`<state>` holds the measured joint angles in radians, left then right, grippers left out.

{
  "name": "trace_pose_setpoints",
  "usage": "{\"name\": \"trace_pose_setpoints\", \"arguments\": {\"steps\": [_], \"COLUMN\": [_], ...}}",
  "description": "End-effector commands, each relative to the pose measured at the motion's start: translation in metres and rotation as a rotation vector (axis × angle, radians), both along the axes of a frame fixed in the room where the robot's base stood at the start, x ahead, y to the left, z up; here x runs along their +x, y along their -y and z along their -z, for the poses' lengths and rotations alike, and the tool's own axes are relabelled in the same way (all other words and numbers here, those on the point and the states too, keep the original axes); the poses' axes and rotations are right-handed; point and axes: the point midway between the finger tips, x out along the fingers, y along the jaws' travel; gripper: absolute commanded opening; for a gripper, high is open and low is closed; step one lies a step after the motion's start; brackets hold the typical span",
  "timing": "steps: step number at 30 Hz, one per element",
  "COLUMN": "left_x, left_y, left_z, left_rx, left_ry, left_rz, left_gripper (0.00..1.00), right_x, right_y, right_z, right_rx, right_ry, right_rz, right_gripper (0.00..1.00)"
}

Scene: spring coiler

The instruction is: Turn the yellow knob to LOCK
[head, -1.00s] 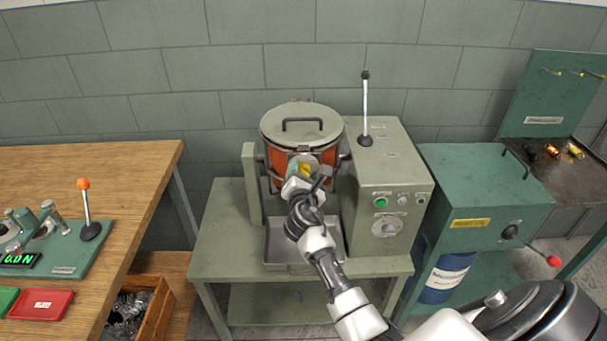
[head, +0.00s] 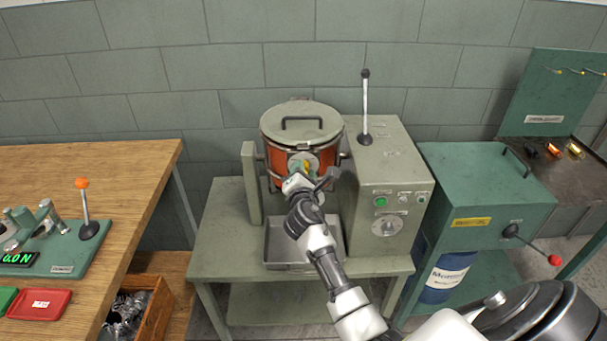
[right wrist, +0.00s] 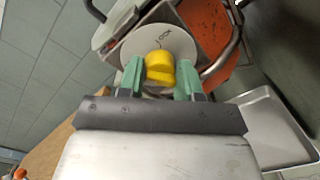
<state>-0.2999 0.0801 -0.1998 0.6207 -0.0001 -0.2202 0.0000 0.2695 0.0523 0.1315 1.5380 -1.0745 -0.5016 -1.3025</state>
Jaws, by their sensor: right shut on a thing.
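The yellow knob (right wrist: 159,66) sits on a round grey dial plate (right wrist: 176,40) marked LOCK, on the front of the orange drum (head: 281,163). My right gripper (right wrist: 159,80) is at the knob, with a green finger on each side, shut on it. In the head view my right gripper (head: 304,178) reaches the drum front and largely hides the knob. The LOCK word shows above the knob in the right wrist view. I cannot tell which way the knob points. My left gripper is not in view.
The drum's lid (head: 300,122) has a black handle. A metal tray (head: 277,266) lies below the drum. A control box (head: 392,175) with a green button and an upright lever stands right of it. A wooden bench (head: 110,185) is at the left.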

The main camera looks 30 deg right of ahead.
Motion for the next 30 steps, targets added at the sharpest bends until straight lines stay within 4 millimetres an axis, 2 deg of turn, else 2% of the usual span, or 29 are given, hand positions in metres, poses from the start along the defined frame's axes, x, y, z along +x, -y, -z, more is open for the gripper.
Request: {"name": "trace_pose_setpoints", "arguments": {"steps": [30], "left_x": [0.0], "left_y": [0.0], "left_z": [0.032], "left_rx": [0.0], "left_ry": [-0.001], "left_rz": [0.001], "left_gripper": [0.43], "right_x": [-0.001], "right_y": [0.0], "right_z": [0.002], "right_rx": [0.821], "right_ry": [0.5], "right_rz": [-0.041], "right_gripper": [0.11]}}
